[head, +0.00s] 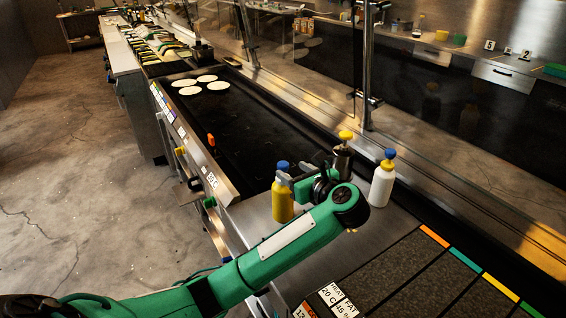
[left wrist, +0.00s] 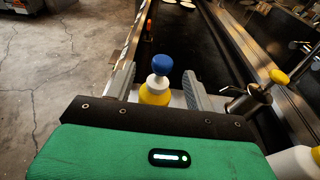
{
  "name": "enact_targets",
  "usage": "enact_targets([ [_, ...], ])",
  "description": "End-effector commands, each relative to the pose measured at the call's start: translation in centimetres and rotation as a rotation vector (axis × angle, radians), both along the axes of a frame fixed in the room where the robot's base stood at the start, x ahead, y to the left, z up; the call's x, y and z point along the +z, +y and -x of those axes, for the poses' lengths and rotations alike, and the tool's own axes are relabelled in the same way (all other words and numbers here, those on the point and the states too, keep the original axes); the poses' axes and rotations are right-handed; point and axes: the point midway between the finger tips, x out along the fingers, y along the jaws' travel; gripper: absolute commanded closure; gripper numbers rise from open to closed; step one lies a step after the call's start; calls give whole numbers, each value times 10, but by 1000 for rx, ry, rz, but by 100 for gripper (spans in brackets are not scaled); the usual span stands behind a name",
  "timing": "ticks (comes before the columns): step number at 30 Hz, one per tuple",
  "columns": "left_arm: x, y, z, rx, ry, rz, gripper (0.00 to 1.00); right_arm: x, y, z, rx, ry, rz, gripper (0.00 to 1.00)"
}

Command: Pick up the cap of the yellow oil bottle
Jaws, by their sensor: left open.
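The yellow oil bottle (head: 283,204) stands upright on the steel ledge at the near end of the griddle, with its blue cap (head: 282,165) on top. In the left wrist view the blue cap (left wrist: 162,64) sits on a white neck above the yellow body (left wrist: 154,95). My left gripper (head: 291,178) is open around the top of the bottle. In the left wrist view its two fingers (left wrist: 158,82) stand on either side of the bottle, with gaps visible. The gripper hides part of the bottle in the head view. My right gripper is not in view.
A metal pot with a yellow knob (head: 345,135) and a white bottle with a blue and yellow top (head: 382,184) stand just right of my gripper. The black griddle (head: 245,130) holds several tortillas (head: 207,78) at its far end. A glass guard post (head: 366,70) rises behind.

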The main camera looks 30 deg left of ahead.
Motion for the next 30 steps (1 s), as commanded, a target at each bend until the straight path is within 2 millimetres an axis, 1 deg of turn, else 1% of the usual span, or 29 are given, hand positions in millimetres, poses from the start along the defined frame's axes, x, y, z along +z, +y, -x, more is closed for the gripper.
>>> enact_targets([
  [1,1,6,-3,2,0,-5,46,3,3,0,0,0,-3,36],
  [3,-2,12,-7,1,1,-3,46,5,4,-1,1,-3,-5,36],
  [7,-4,17,-10,0,0,-1,46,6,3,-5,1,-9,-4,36],
  [11,-4,24,-16,1,0,-5,46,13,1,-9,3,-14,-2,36],
  [16,-11,40,-29,2,1,-6,46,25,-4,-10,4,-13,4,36],
  [21,-17,54,-38,1,0,-2,46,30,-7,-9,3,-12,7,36],
  [30,-21,57,-39,0,0,0,46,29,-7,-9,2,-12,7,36],
])
